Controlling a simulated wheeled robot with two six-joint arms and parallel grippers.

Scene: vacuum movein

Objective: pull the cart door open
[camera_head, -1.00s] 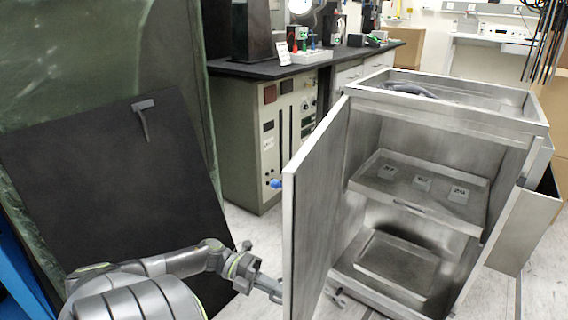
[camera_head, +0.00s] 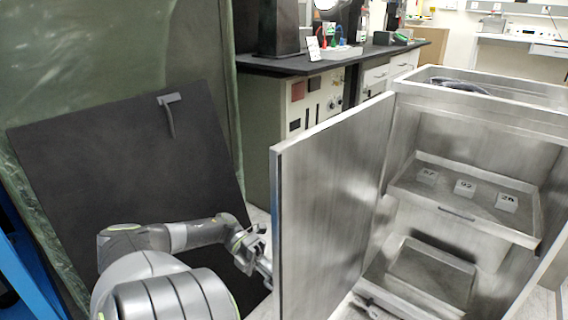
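The metal cart (camera_head: 480,120) stands at the right with its front open. Its left door (camera_head: 330,205) is swung wide out toward me and to the left, so the inside shows. My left gripper (camera_head: 262,268) is at the outer face of this door near its free edge, low down. The fingertips are partly hidden behind the door edge, so I cannot tell whether they touch it or how far apart they are. My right gripper is not in view.
A dark panel (camera_head: 120,175) with a handle leans at the left. A lab bench (camera_head: 310,65) stands behind the door.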

